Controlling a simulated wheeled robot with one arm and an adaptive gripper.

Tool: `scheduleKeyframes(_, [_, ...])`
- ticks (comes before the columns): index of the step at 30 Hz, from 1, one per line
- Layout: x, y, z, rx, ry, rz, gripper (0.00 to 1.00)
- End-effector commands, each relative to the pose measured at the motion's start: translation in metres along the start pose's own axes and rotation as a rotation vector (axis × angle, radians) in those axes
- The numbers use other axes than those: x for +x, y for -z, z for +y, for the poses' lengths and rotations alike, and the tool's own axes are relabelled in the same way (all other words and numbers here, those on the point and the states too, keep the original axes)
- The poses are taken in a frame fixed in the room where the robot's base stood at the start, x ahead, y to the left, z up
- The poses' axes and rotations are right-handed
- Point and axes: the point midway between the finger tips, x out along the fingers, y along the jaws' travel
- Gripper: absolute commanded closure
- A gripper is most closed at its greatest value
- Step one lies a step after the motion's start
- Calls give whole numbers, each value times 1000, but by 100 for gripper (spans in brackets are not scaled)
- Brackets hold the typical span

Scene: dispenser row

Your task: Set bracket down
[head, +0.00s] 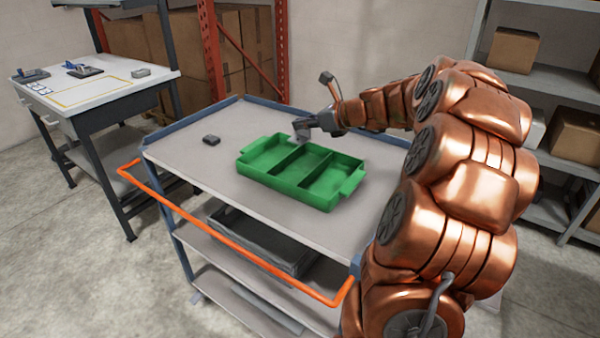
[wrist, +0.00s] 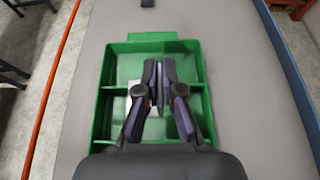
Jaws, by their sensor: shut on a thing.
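My gripper (head: 303,129) is shut on a small grey bracket (head: 302,138). In the head view it is at the far edge of the green tray (head: 345,192). In the wrist view my gripper (wrist: 160,66) hangs over the tray (wrist: 107,75), and pale parts of the bracket (wrist: 134,88) show beside and between the fingers. The fingers hide much of it. The tray has three compartments in the head view. I cannot tell how high the bracket is above the tray floor.
The tray stands on a grey cart top (head: 190,165) with an orange handle (head: 235,240). A small dark block (head: 211,140) lies left of the tray. A white workbench (head: 100,88) with several small parts stands at the left. Shelves with boxes (head: 515,50) stand at the right.

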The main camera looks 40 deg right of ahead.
Motion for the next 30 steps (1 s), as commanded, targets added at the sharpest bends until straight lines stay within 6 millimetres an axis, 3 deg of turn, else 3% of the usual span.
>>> scheduleKeyframes(9, [20,43,-1,5,-1,1,100])
scheduleKeyframes(21, [37,80,0,5,-4,0,100])
scheduleKeyframes(30, [41,90,-1,1,0,1,100])
